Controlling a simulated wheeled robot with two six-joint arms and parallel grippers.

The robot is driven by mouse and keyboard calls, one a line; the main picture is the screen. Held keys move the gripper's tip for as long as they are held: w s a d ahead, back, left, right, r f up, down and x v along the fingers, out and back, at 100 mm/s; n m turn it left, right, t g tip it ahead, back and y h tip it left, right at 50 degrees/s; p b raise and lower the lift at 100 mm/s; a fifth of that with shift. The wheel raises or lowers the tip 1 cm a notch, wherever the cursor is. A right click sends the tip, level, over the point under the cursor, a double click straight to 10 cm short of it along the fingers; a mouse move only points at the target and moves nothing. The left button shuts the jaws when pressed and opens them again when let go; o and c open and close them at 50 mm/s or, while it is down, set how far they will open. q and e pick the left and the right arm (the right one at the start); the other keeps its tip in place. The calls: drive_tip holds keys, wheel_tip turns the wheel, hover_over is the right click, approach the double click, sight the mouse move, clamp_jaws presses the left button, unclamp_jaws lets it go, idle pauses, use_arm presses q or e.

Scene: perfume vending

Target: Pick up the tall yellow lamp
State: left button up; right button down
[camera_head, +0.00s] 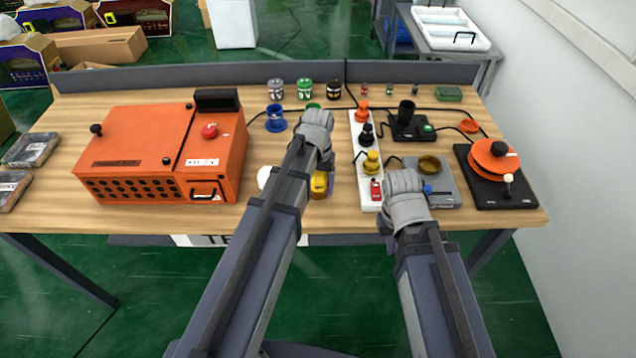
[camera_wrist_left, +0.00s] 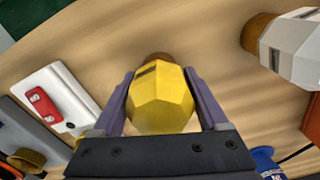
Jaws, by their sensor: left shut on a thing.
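The tall yellow lamp (camera_wrist_left: 160,100) has a faceted yellow body and a brown end. In the left wrist view it sits between the two purple fingers of my left gripper (camera_wrist_left: 162,88), which is shut on it. In the head view the lamp (camera_head: 319,186) shows below my left gripper (camera_head: 326,178), partly hidden by the arm. I cannot tell whether it touches the table. My right gripper (camera_head: 408,208) is over the right half of the table, near the white strip, with its fingers hidden.
A white lamp (camera_wrist_left: 292,48) with a brown base stands beside the yellow one. An orange box (camera_head: 150,150) fills the table's left. A white strip (camera_head: 367,190) with several coloured knobs lies to the right. Further right are a grey scale (camera_head: 447,195) and an orange-black device (camera_head: 492,160).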

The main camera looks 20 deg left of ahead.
use_arm(q)
wheel_tip(320, 180, up, 10)
drive_tip(key=p, duration=1)
drive_tip(key=shift+f, duration=0.15)
